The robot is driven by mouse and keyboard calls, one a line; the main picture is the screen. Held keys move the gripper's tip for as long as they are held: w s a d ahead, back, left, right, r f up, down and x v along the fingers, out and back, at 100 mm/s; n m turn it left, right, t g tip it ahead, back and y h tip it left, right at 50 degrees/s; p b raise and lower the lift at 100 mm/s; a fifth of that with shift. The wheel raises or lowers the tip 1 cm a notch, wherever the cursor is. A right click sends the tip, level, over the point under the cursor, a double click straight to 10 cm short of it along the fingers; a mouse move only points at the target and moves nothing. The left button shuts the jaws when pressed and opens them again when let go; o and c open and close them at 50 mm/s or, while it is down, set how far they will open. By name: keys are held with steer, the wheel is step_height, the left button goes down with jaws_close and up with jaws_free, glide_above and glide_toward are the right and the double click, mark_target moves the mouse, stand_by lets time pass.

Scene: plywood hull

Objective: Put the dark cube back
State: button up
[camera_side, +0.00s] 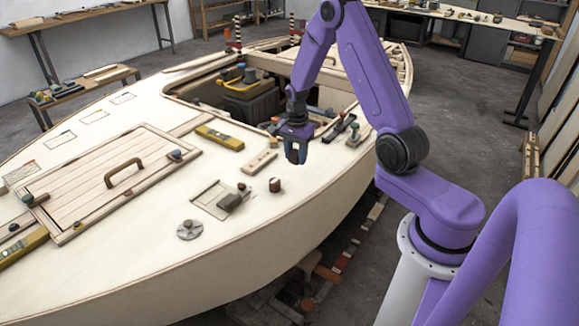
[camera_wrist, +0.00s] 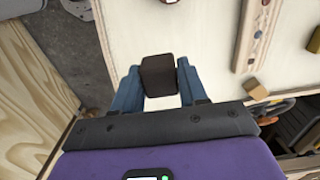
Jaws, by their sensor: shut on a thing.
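My gripper (camera_side: 297,152) is above the deck of the plywood hull, near its right edge. In the wrist view my gripper (camera_wrist: 159,88) has its two blue fingers on either side of the dark cube (camera_wrist: 158,75), shut on it. The cube is dark brown and looks level between the fingertips. In the side view the cube is small and mostly hidden by the fingers. The pale deck (camera_side: 240,260) lies below; the cube appears held clear of it.
A small dark round piece (camera_side: 274,185) stands on the deck below my gripper. A wooden strip (camera_side: 260,162), a yellow level (camera_side: 220,138) and a rectangular plate with a dark block (camera_side: 221,199) lie nearby. An open hatch with a dark toolbox (camera_side: 250,100) is behind. Bare deck lies towards the front.

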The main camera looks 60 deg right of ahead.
mark_target(290, 174)
steer(key=w+f, duration=0.1)
steer(key=w+d+f, duration=0.1)
steer(key=f, duration=0.1)
steer(key=shift+w+f, duration=0.25)
steer(key=shift+w, duration=0.15)
steer(key=shift+w+f, duration=0.1)
steer(key=shift+f, duration=1.6)
steer(key=shift+f, duration=0.2)
steer(key=o, duration=0.9)
steer(key=shift+o, duration=0.2)
steer(key=shift+r, duration=0.15)
